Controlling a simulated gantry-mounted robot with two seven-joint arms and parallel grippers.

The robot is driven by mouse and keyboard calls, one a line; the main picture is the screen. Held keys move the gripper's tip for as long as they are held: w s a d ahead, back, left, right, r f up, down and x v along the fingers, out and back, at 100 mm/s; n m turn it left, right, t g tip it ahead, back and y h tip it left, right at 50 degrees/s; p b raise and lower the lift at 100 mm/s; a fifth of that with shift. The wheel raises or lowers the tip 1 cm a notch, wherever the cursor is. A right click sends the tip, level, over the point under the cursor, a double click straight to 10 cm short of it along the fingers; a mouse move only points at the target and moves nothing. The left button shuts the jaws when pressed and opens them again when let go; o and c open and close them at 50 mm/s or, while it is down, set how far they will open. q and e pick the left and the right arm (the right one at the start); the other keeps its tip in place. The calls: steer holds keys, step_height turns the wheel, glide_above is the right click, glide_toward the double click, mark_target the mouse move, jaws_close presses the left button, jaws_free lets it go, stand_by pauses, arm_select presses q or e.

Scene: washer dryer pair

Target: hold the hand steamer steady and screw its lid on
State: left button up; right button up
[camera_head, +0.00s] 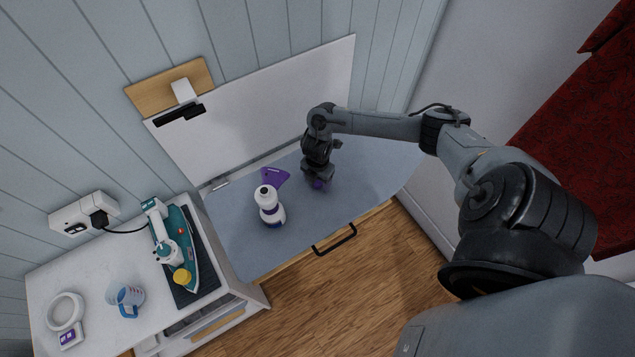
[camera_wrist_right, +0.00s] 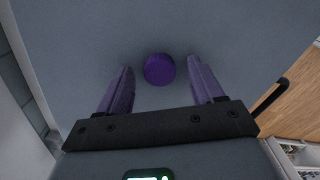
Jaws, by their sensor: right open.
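The hand steamer (camera_head: 269,208) is a white bottle-like body with purple parts. It stands on the blue-grey surface in the middle of the head view, left of my right gripper. A flat purple piece (camera_head: 275,176) shows just behind it; I cannot tell whether it is joined to it. My right gripper (camera_head: 317,180) points down at the surface, apart from the steamer. In the right wrist view a round purple lid (camera_wrist_right: 159,69) lies between the tips of its open purple fingers, with a gap on both sides. My left gripper is not in view.
A black handle (camera_head: 334,239) is on the front edge. The surface right of my gripper is clear.

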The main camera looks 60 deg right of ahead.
mark_target(319, 183)
steer(key=shift+c, duration=0.5)
steer(key=c, duration=1.1)
steer(key=shift+r, duration=0.5)
steer(key=r, duration=0.3)
steer(key=shift+s+r, duration=0.2)
steer(key=shift+r, duration=0.05)
steer(key=s+a+r+p, duration=0.1)
steer(key=s+r, duration=0.5)
steer(key=s, duration=0.5)
steer(key=shift+r, duration=0.25)
steer(key=shift+s, duration=0.1)
